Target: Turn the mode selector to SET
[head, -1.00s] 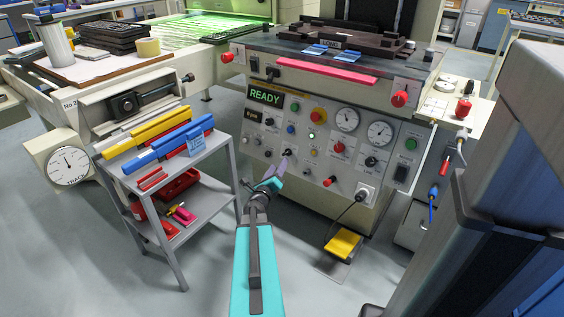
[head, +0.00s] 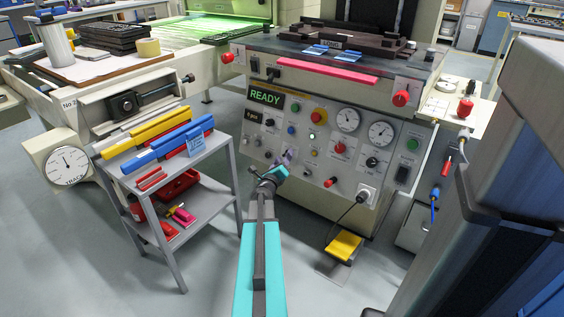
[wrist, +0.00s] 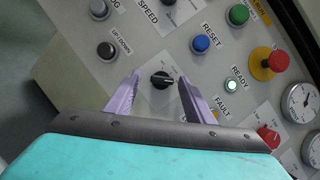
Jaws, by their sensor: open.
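The mode selector is most likely the black rotary knob (wrist: 161,80) on a pale square plate in the wrist view; its position labels are too small to read. My gripper (wrist: 158,92) is open, with one lilac finger on each side of this knob. I cannot tell whether the fingers touch it. In the head view my gripper (head: 284,160) is at the lower middle of the grey control panel (head: 318,193), and it hides the knob there.
A grey cart (head: 215,192) with coloured tools stands left of my arm. A yellow pedal (head: 344,245) lies on the floor.

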